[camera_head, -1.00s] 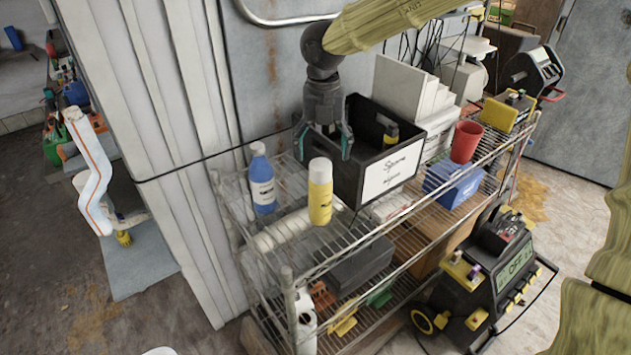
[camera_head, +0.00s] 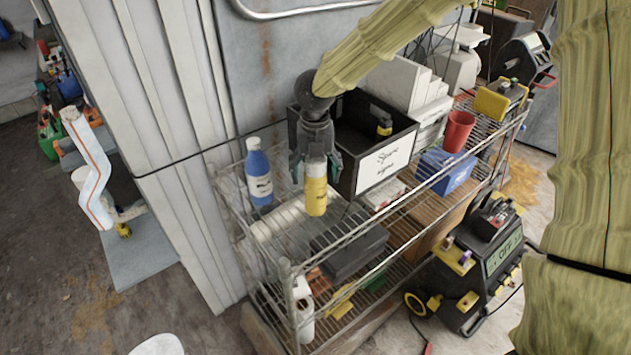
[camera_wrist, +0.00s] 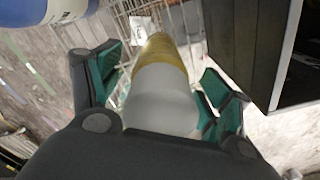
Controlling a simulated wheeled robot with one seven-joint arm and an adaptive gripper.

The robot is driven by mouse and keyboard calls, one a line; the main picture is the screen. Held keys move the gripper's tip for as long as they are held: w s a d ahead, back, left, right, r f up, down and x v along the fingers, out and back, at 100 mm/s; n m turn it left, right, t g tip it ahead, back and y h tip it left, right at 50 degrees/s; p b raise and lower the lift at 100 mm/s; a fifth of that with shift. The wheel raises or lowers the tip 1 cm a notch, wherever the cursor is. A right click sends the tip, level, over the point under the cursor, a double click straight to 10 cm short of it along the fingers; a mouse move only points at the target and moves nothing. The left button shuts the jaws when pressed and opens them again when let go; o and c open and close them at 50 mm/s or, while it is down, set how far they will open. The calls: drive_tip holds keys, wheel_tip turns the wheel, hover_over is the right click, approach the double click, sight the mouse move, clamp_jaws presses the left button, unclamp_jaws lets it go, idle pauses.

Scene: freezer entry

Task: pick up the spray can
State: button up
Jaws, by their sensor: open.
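The spray can (camera_head: 316,196) is yellow with a white top and stands upright on the wire shelf's upper level. In the wrist view the can (camera_wrist: 162,85) lies between the two teal-padded fingers, its white top nearest the camera. My gripper (camera_head: 316,175) is open and comes down from above around the can's top. In the wrist view my gripper (camera_wrist: 162,92) shows gaps on both sides of the can, clearest on the right. The can's base is hidden in the wrist view.
A blue bottle (camera_head: 259,175) stands close on the left; it also shows in the wrist view (camera_wrist: 45,10). A black crate (camera_head: 345,172) with a white label is close on the right. A red cup (camera_head: 458,131) and blue box (camera_head: 447,168) stand farther right.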

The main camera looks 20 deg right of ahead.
drive_tip(key=shift+d+f, duration=0.1)
drive_tip(key=shift+f, duration=0.4)
drive_tip(key=shift+s, duration=0.1)
drive_tip(key=c, duration=1.4)
drive_tip(key=shift+o, duration=0.2)
drive_tip(key=shift+r, duration=0.1)
